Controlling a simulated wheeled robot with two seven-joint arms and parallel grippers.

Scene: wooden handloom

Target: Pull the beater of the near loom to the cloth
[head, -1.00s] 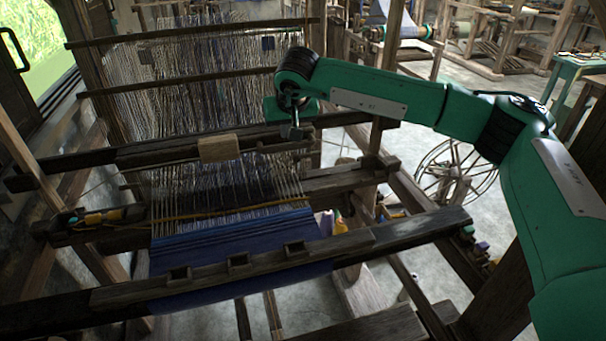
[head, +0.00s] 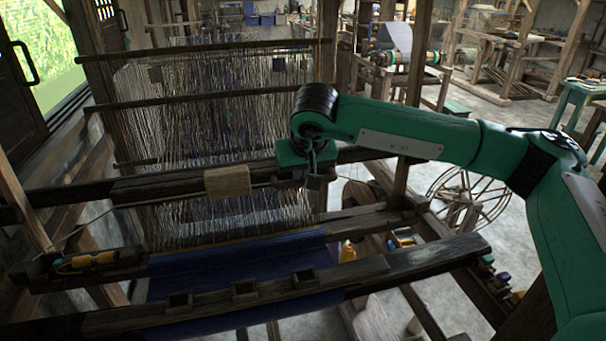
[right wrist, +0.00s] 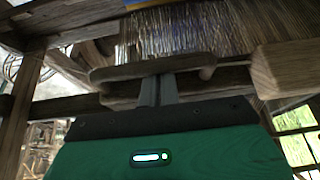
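The near loom's beater (head: 150,187) is a dark wooden bar lying across the warp, with a pale wooden block (head: 228,181) on it. Warp threads show between the beater and the blue cloth (head: 230,256), so the two are apart. My right gripper (head: 314,180) is at the beater, right of the block. In the right wrist view its two grey fingers (right wrist: 158,90) are close together and reach up to a wooden bar (right wrist: 150,71). Their tips are partly hidden, and I cannot tell whether they clasp it. My left gripper is out of view.
The loom's dark front beam (head: 415,259) runs across the near side. Upright posts and a spoked wheel (head: 468,199) stand on the right. Upper bars (head: 200,98) cross the warp behind the beater. Open floor shows to the right of the loom.

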